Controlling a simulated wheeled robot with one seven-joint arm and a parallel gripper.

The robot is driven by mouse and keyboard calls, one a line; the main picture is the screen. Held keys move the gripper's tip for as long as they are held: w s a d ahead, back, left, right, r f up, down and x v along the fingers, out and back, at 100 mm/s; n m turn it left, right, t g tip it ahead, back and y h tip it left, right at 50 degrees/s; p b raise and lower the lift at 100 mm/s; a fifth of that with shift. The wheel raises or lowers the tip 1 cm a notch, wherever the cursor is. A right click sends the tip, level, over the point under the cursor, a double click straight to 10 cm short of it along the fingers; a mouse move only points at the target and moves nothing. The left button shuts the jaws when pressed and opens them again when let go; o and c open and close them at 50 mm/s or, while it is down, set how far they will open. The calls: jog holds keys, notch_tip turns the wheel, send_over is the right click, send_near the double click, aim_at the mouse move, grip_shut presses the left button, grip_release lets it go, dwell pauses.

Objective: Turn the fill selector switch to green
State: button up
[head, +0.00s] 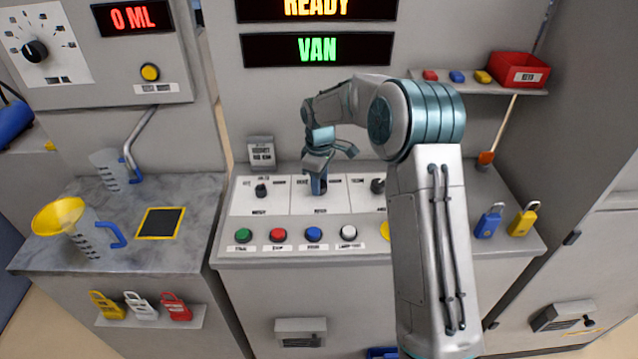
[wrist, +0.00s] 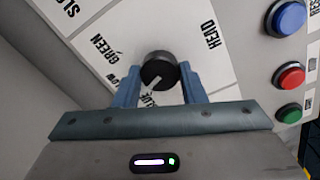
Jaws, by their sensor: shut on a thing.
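The selector switch is a round black knob (wrist: 158,68) on a white label plate (wrist: 193,30). In the wrist view it sits between the two blue fingers of my gripper (wrist: 160,80), which is shut on it. A white pointer line on the knob slants to the lower left, toward a partly covered label that seems to read BLUE. The GREEN label (wrist: 108,50) is to the upper left of the knob. In the head view my gripper (head: 319,184) reaches down onto the middle section of the console and mostly hides the knob.
Two other black knobs flank the middle section, at left (head: 261,190) and right (head: 378,186). A row of push buttons, including a green one (head: 243,235) and a blue one (head: 314,234), lies in front. A screen (head: 318,49) reads VAN.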

jog(key=m+b, duration=0.1)
jog(key=m, duration=0.5)
jog(key=shift+m+b, duration=0.3)
jog(key=m, duration=0.6)
jog(key=shift+b, duration=0.4)
jog(key=shift+m, duration=0.3)
jog(key=o, duration=1)
notch_tip(320, 180, up, 14)
jog(key=shift+b, duration=0.3)
